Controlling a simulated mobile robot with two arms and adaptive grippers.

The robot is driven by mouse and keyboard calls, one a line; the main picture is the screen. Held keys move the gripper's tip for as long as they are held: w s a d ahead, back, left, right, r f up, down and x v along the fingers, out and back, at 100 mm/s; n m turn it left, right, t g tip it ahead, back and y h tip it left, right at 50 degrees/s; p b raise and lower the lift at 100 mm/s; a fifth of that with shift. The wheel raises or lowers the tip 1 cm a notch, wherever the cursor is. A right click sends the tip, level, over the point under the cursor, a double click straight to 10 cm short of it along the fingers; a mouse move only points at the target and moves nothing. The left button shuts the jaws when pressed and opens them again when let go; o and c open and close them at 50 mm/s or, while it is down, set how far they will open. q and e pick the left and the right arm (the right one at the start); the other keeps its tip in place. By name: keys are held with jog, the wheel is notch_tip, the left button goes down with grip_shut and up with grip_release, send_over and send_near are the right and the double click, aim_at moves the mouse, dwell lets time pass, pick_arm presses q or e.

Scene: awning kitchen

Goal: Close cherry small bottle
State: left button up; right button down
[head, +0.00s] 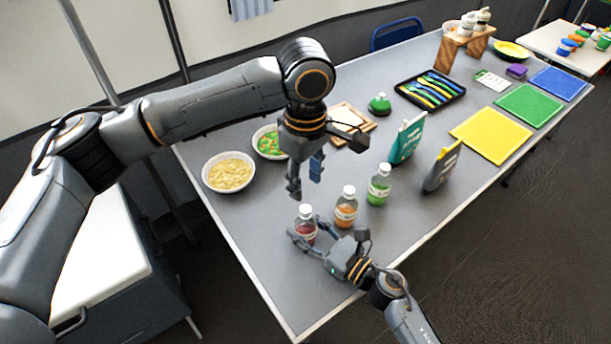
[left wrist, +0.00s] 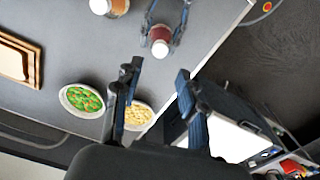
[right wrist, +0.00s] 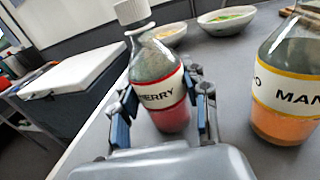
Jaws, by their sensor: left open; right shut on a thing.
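The cherry bottle (head: 305,227) stands upright on the grey table near its left front edge, with red liquid inside and a white cap (head: 305,210) at its top. In the right wrist view its label (right wrist: 160,95) reads "ERRY" and the cap (right wrist: 131,12) sits over the neck; I cannot tell how tightly. My right gripper (head: 303,243) is shut around the lower body of the bottle. My left gripper (head: 305,190) is open and empty, pointing down above and slightly behind the bottle. The left wrist view shows the bottle (left wrist: 160,40) beyond the open left fingers (left wrist: 158,92).
An orange mango bottle (head: 346,208) stands close to the right of the cherry bottle, and a green bottle (head: 379,186) beyond it. Two food bowls, a pasta one (head: 229,173) and a green one (head: 268,143), lie behind. Pouches (head: 441,168) stand farther right.

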aim_at(305, 208)
pick_arm(q)
jog(key=shift+n, duration=0.9)
jog(key=shift+f, duration=4)
